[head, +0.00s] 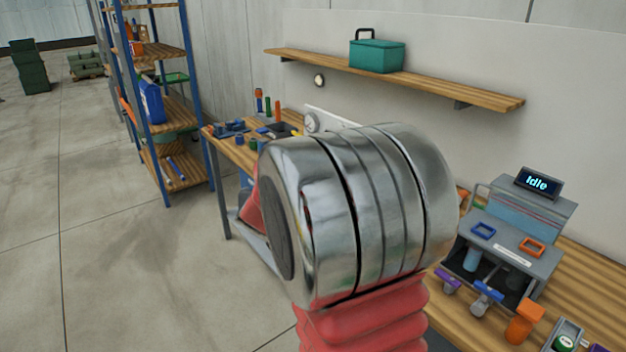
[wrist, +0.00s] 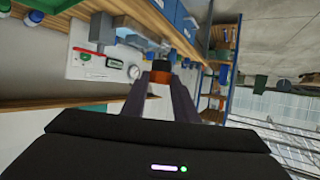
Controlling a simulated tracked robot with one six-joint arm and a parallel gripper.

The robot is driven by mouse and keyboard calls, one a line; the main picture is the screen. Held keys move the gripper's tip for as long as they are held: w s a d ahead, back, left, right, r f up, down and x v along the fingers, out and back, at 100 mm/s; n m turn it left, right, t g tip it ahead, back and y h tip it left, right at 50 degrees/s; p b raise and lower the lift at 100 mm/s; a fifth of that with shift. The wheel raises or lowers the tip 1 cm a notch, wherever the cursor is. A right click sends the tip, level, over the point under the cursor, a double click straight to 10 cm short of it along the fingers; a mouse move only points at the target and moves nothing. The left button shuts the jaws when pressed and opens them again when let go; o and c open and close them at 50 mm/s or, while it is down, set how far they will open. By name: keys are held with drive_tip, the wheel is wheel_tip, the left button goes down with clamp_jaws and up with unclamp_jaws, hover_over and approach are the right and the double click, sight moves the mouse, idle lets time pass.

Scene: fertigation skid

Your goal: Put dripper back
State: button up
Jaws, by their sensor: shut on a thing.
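My gripper (wrist: 161,92) shows in the wrist view with its two dark fingers shut on a small orange piece with a dark top (wrist: 159,76). It is small in the picture, so I cannot tell for certain that it is the dripper. In the head view my own arm hides the gripper and the held piece. A grey bench machine (head: 512,253) with a screen reading "Idle" (head: 537,183) stands at the right. It has a blue square frame (head: 483,230) and an orange square frame (head: 532,246) on top.
Purple (head: 447,279), blue (head: 486,294) and orange (head: 523,322) parts sit at the machine's front. A wall shelf (head: 470,93) holds a teal toolbox (head: 377,56). A blue-framed rack (head: 187,120) stands at the left. The floor (head: 100,240) there is clear.

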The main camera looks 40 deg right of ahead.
drive_tip(key=a+f+n+t+y, duration=0.1)
drive_tip(key=a+f+n+y, duration=0.1)
drive_tip(key=a, duration=0.8)
drive_tip(key=w+a+f+n+t+y, duration=0.1)
drive_tip(key=a+f+n+y, duration=0.2)
drive_tip(key=a, duration=0.7)
drive_tip(key=w+a+f+n+t+y, duration=0.1)
drive_tip(key=a+f+n+y, duration=0.2)
drive_tip(key=a, duration=0.7)
drive_tip(key=shift+w+f+y, duration=0.15)
drive_tip(key=shift+f+y, duration=0.15)
drive_tip(key=shift+f, duration=0.45)
